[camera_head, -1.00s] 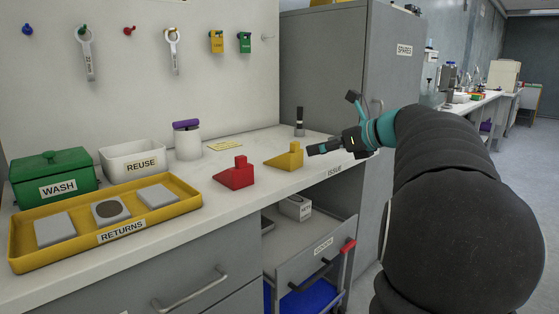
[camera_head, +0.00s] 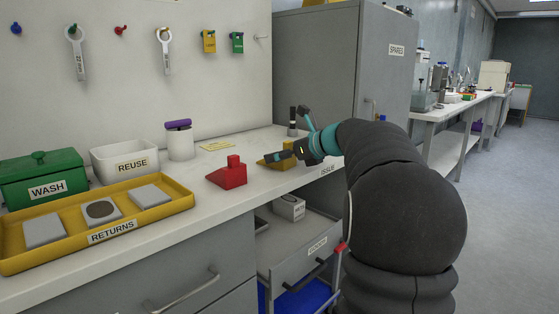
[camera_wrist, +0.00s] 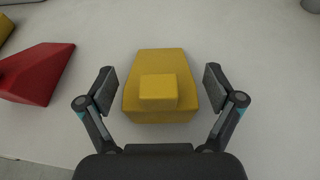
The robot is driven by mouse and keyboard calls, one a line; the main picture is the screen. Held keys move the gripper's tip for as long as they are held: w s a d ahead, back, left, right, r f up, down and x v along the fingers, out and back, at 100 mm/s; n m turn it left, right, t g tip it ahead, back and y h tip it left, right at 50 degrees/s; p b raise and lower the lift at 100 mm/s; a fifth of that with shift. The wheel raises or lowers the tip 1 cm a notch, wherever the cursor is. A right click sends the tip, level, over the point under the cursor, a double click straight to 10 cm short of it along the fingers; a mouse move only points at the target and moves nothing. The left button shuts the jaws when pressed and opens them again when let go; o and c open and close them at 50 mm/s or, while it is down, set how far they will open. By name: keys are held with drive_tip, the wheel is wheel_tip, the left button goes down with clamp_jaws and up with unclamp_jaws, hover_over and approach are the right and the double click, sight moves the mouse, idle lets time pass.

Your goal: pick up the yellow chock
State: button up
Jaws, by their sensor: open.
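The yellow chock (camera_wrist: 157,62) lies on the white counter in the wrist view, with its square raised block facing the camera. My gripper (camera_wrist: 159,85) is open, with one finger on each side of the chock and a gap to each; it holds nothing. In the head view my gripper (camera_head: 283,154) is over the yellow chock (camera_head: 284,163) and hides much of it.
A red chock (camera_head: 231,173) stands to the left; it also shows in the wrist view (camera_wrist: 34,73). A yellow RETURNS tray (camera_head: 180,205), a white REUSE bin (camera_head: 105,159) and a jar (camera_head: 180,145) are farther left. A dark upright object (camera_head: 292,122) stands behind. An open drawer (camera_head: 290,250) is below.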

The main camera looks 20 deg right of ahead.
drive_tip(key=shift+w+a+f, duration=0.15)
drive_tip(key=shift+w, duration=0.1)
drive_tip(key=c, duration=1.4)
drive_tip(key=shift+o, duration=0.2)
